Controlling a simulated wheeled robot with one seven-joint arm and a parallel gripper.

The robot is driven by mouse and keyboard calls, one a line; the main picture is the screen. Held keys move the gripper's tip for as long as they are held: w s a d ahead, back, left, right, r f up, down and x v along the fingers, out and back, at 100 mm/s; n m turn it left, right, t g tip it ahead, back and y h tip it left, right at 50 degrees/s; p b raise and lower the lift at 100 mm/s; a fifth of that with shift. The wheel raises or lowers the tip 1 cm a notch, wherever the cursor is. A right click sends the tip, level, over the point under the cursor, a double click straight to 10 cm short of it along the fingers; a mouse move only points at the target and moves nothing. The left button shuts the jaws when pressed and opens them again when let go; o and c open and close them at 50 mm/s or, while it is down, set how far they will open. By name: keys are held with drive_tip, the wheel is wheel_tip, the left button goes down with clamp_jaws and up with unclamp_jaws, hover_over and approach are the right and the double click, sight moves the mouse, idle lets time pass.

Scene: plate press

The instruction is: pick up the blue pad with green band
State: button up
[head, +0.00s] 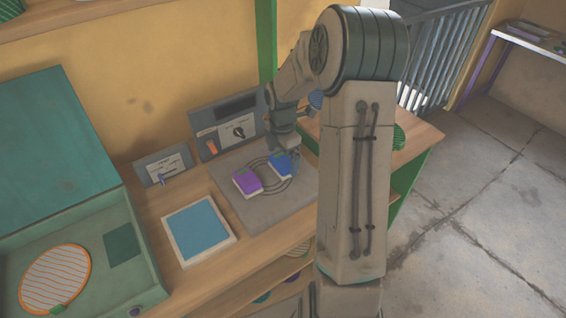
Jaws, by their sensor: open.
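The blue pad (281,167) lies on the grey plate (233,208), at the right part of the ring marking. It has a pale lower edge. A trace of green shows at its far-left edge, but my wrist partly covers that side. My gripper (284,158) points down at the pad and is open. Its fingers are small here; one shows close to the pad's right side. I cannot tell whether they touch the pad.
A blue-topped white panel (198,231) and a teal bin (141,243) stand further left. Upright control panels (163,166) line the back.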

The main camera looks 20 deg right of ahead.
drive_tip(key=shift+f, duration=0.95)
drive_tip(key=c, duration=1)
drive_tip(key=shift+r, duration=0.15)
drive_tip(key=r, duration=0.4)
drive_tip(key=shift+s+d+r+b, duration=0.1)
drive_tip(key=shift+d+b, duration=0.1)
drive_tip(key=shift+b, duration=0.15)
drive_tip(key=s+d+r, duration=0.4)
drive_tip(key=s+d, duration=0.1)
drive_tip(key=s+d+r+b, duration=0.1)
drive_tip(key=s+d+r, duration=0.1)
drive_tip(key=d, duration=0.1)
drive_tip(key=shift+s+d+r, duration=0.25)
drive_tip(key=shift+s+r, duration=0.05)
